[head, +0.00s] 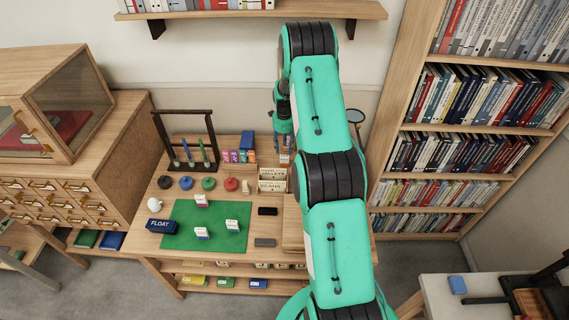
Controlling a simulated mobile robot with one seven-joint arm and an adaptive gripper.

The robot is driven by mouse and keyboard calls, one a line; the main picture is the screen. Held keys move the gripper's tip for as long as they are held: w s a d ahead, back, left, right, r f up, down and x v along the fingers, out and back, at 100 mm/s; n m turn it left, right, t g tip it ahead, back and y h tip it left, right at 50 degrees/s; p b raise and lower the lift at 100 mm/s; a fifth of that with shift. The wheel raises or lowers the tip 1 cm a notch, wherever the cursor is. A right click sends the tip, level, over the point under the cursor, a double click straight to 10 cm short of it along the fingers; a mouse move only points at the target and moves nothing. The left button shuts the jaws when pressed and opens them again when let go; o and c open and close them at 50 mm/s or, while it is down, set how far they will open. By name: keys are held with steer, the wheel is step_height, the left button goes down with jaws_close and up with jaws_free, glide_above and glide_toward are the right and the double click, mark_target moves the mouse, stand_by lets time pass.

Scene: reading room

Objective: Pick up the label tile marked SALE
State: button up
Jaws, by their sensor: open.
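A green mat (177,217) lies on the wooden desk. Three small white label tiles stand on it: one at the back (201,201), one at the right (232,225) and one at the front (202,233). Their print is too small to read, so I cannot tell which is marked SALE. A dark blue block marked FLOAT (161,226) sits at the mat's left edge. My gripper (285,154) is open above the back of the desk, right of the mat and apart from the tiles. My arm partly hides it and the desk's right side.
A pen rack (183,140), several coloured round pieces (208,183) and cream lettered boxes (272,181) stand behind the mat. A black block (267,211) and a grey block (265,242) lie right of it. A bookcase (450,128) stands at right, a glass-topped cabinet (65,105) at left.

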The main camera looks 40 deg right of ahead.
mark_target(284, 157)
steer(key=shift+f, duration=1.2)
steer(key=shift+f, duration=2.6)
jaws_close()
